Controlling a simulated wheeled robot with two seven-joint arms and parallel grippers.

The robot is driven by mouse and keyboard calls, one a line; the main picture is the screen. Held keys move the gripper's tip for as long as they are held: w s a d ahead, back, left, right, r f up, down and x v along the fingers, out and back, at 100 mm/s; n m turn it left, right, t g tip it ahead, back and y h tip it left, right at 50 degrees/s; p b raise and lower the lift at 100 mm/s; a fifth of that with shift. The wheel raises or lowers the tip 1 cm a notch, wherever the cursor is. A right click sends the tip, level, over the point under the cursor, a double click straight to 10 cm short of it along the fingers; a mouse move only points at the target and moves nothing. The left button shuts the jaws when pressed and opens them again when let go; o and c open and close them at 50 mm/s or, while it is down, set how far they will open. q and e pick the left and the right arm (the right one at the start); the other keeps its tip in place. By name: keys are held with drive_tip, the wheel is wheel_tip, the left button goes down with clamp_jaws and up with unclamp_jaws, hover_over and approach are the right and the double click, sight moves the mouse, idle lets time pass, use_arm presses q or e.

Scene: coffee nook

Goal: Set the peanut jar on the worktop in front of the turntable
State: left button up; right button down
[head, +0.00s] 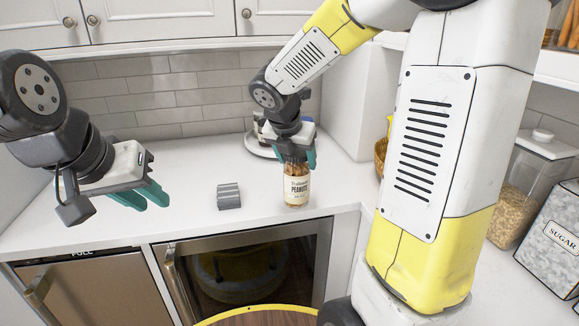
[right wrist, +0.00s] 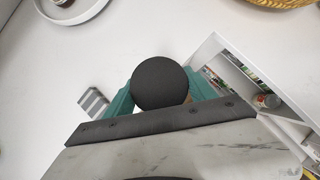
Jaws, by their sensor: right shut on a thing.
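The peanut jar (head: 297,188) is upright above or on the white worktop near its front edge; I cannot tell whether its base touches. My right gripper (head: 301,160) is shut on its top from above. In the right wrist view the jar's dark round lid (right wrist: 160,83) sits between the teal fingers. The turntable (head: 261,151) stands behind, near the back wall, partly hidden by my right gripper; its rim (right wrist: 95,12) also shows in the right wrist view. My left gripper (head: 146,196) hangs empty over the worktop at left; its finger gap is unclear.
A grey ridged block (head: 229,196) lies on the worktop just left of the jar. A wicker basket (head: 380,158) stands to the right, partly hidden by my arm. A glass-fronted appliance (head: 245,268) is below the front edge. The worktop's left part is clear.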

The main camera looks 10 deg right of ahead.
drive_tip(key=w+d+f, duration=0.1)
drive_tip(key=w+f, duration=0.1)
drive_tip(key=w, duration=0.4)
drive_tip(key=w+d+f, duration=0.2)
drive_tip(key=w, duration=0.5)
drive_tip(key=shift+w+d+f, duration=0.15)
drive_tip(key=shift+w+f, duration=0.05)
drive_tip(key=shift+f, duration=0.25)
drive_tip(key=shift+c, duration=1.5)
unclamp_jaws()
drive_tip(key=shift+f, duration=0.15)
